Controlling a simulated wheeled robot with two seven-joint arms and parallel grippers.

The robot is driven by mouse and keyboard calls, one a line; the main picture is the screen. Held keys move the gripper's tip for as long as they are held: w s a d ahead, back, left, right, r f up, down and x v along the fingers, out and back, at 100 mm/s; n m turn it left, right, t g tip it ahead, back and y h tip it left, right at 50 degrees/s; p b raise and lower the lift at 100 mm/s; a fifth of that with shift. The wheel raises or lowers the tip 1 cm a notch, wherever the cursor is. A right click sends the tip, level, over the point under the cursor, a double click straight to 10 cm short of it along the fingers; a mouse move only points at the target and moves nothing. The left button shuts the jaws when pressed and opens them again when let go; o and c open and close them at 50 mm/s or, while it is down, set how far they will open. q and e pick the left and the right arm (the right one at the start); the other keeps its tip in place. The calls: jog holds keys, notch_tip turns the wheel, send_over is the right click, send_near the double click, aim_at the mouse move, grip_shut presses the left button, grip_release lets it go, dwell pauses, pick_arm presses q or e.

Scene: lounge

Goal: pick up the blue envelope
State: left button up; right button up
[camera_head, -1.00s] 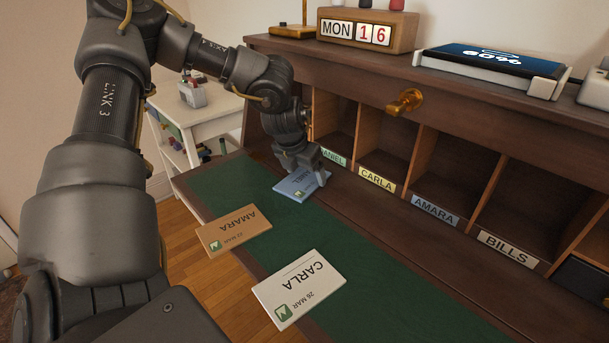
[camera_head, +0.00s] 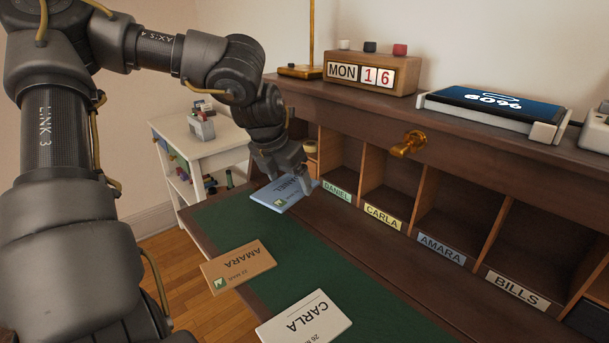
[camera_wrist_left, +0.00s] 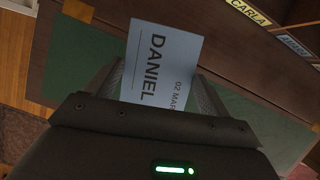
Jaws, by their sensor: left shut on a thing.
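The blue envelope (camera_head: 282,194), marked DANIEL, is in my left gripper (camera_head: 304,182), near the far left end of the green desk mat. In the left wrist view the blue envelope (camera_wrist_left: 160,62) lies between the two fingers of my left gripper (camera_wrist_left: 162,92), with DANIEL and a date readable. The left gripper is shut on it. The fingers hide part of the envelope in the head view. I cannot tell clearly how far it is above the mat. My right gripper is not in view.
A tan AMARA envelope (camera_head: 238,266) and a white CARLA envelope (camera_head: 305,322) lie on the green mat (camera_head: 300,262). Labelled pigeonholes, DANIEL (camera_head: 337,191), CARLA (camera_head: 382,215), AMARA (camera_head: 441,248) and BILLS (camera_head: 516,289), line the back. A brass knob (camera_head: 408,144) sticks out above them.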

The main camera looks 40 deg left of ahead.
pick_arm(q)
jog(key=s+a, duration=0.1)
jog(key=s, duration=1.2)
jog(key=shift+b, duration=0.45)
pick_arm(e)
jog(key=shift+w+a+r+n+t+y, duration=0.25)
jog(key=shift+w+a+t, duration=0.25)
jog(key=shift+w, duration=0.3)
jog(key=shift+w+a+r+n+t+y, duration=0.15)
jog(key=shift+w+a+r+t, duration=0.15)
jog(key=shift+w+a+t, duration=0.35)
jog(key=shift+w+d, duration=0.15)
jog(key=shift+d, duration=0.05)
